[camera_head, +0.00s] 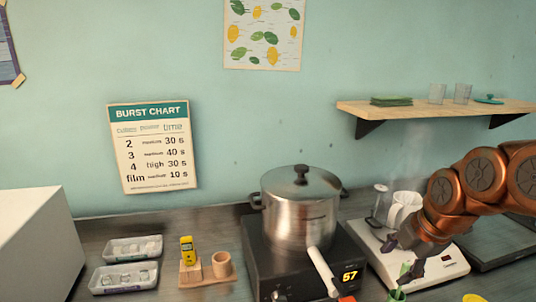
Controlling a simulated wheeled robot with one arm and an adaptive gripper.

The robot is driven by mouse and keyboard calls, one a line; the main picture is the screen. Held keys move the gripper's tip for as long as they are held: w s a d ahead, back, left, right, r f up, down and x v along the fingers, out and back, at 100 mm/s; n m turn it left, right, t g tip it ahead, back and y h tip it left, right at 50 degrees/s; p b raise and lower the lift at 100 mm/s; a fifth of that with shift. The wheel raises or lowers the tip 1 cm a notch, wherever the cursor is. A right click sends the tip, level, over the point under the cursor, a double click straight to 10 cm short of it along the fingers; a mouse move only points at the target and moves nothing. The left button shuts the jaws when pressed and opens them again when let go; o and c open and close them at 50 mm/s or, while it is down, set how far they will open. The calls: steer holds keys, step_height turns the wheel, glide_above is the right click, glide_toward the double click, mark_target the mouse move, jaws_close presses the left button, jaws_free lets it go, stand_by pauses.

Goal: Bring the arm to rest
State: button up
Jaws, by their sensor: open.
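My copper-coloured arm reaches in from the right side of the head view. My gripper (403,256) points down and to the left, with its dark fingers apart. It is above the front left part of a white appliance (436,262). A small green object (398,293) shows just below the fingers at the bottom of the picture. I cannot tell whether the fingers touch it.
A lidded steel pot (300,205) stands on a black burner (267,272) showing 57, with a pale handle sticking out in front. A white jug (403,208) is behind my gripper. Trays (133,249) and a yellow timer (187,250) are left. A shelf (430,110) hangs above.

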steer(key=s+a+f+m+g+p, duration=0.1)
steer(key=s+a+f+m+g, duration=0.1)
steer(key=s+m, duration=0.5)
steer(key=s+a+f+m+g+h+p, duration=0.1)
steer(key=s+a+f+m+g, duration=0.1)
steer(key=s+m, duration=0.4)
steer(key=s+a+f+m+g+p, duration=0.1)
steer(key=s+a+f+m, duration=0.2)
steer(key=s+m, duration=0.4)
steer(key=s+a, duration=0.1)
steer(key=s, duration=0.4)
steer(key=shift+a+f+m+g+h, duration=0.3)
steer(key=shift+f+g+h, duration=0.05)
steer(key=shift+g+h, duration=0.05)
